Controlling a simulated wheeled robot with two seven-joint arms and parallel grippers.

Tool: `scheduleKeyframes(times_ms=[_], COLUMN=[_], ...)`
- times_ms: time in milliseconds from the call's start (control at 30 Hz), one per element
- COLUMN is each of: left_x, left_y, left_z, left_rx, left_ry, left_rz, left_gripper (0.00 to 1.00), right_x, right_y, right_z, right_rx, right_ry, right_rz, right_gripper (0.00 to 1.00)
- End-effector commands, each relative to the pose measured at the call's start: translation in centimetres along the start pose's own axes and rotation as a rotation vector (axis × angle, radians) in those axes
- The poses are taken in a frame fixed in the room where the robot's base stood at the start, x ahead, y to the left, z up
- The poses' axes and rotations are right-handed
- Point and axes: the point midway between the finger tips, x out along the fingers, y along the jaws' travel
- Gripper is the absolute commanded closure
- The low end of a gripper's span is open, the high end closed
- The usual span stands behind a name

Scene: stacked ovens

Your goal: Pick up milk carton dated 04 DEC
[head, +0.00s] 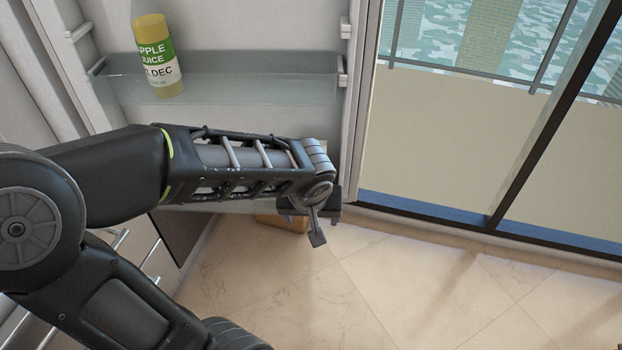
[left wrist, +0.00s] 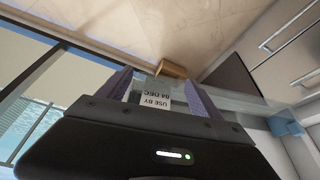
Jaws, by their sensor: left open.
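In the left wrist view a pale carton (left wrist: 155,100) with a white label reading "USE BY 04 DEC", upside down in the picture, shows between the two fingers of my left gripper (left wrist: 158,82). The fingers are open, one on each side of it; I cannot tell whether they touch it. Its lower part is hidden by the gripper body. In the head view my left gripper (head: 315,214) is at the end of the arm, in front of the fridge door, and mostly hidden by the wrist. I cannot make out the carton there. My right gripper is not in view.
A yellow apple juice bottle (head: 157,60) stands on the upper glass door shelf (head: 255,77), above my left arm. A brown box (head: 283,222) lies low beneath the gripper. A glass sliding door (head: 455,130) is at the right. The tiled floor (head: 400,285) is clear.

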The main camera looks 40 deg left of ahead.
Motion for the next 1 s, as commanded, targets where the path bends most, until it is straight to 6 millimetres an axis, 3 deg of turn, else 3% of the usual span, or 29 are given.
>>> scheduleKeyframes(times_ms=[467, 800, 1000], left_x=[-0.5, 1.4, 2.0], left_y=[-0.6, -0.8, -0.7], left_z=[-0.9, -5.7, -7.0], left_rx=[-0.019, -0.019, -0.018], left_ry=[0.016, 0.014, 0.016], left_rz=[-0.015, -0.016, -0.014], left_gripper=[0.25, 0.25, 0.25], right_x=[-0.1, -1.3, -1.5], right_y=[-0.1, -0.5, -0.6], right_z=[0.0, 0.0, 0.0], right_rx=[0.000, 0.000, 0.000], right_ry=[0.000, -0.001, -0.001], right_rz=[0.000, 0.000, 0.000], right_gripper=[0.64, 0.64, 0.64])
